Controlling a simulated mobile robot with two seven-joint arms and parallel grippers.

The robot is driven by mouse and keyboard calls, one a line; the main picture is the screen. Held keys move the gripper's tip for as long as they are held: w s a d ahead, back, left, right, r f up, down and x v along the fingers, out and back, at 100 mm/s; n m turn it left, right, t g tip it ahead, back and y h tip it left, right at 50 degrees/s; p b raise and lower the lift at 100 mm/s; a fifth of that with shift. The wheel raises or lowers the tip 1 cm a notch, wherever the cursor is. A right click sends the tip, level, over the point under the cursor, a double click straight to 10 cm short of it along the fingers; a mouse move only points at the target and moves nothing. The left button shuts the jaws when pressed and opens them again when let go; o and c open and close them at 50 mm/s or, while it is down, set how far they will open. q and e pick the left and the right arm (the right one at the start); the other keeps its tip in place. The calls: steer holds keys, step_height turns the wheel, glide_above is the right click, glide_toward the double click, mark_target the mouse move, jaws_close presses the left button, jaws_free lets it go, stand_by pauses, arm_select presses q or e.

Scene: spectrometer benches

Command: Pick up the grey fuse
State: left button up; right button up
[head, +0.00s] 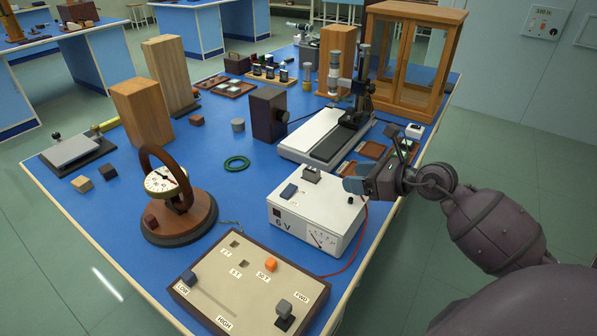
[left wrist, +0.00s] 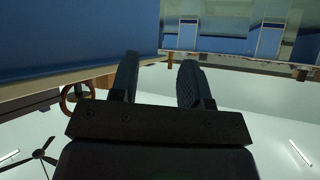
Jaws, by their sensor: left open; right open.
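A small dark grey block (head: 107,172) lies on the blue bench top (head: 215,200) at the left, beside a tan block (head: 82,184); it may be the grey fuse, but it is too small to be sure. An orange fuse-like piece (head: 271,265) sits in the labelled control box (head: 205,284) in front, near two empty-looking slots. My right gripper (head: 350,178) is open at the right edge of the white 6 V supply (head: 320,215), far from the dark grey block. My left gripper (left wrist: 158,60) shows only in the left wrist view, its fingers apart with nothing between them.
A round dial instrument (head: 170,195) and a wooden block (head: 142,112) stand near the dark grey block. A microscope-like stand (head: 345,95), a grey cylinder (head: 238,125) and a glass-fronted cabinet (head: 415,55) are farther back.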

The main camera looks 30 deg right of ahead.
mark_target(316, 172)
steer(key=shift+w+d, duration=0.15)
steer(key=shift+w, duration=0.2)
steer(key=shift+w+n+h, duration=0.3)
steer(key=shift+w, duration=0.05)
steer(key=x, duration=0.5)
steer(key=b+x, duration=0.1)
steer(key=x, duration=0.3)
steer(key=shift+w+a+f, duration=0.1)
steer(key=shift+w+a, duration=0.2)
steer(key=shift+a, duration=0.05)
steer(key=c, duration=1)
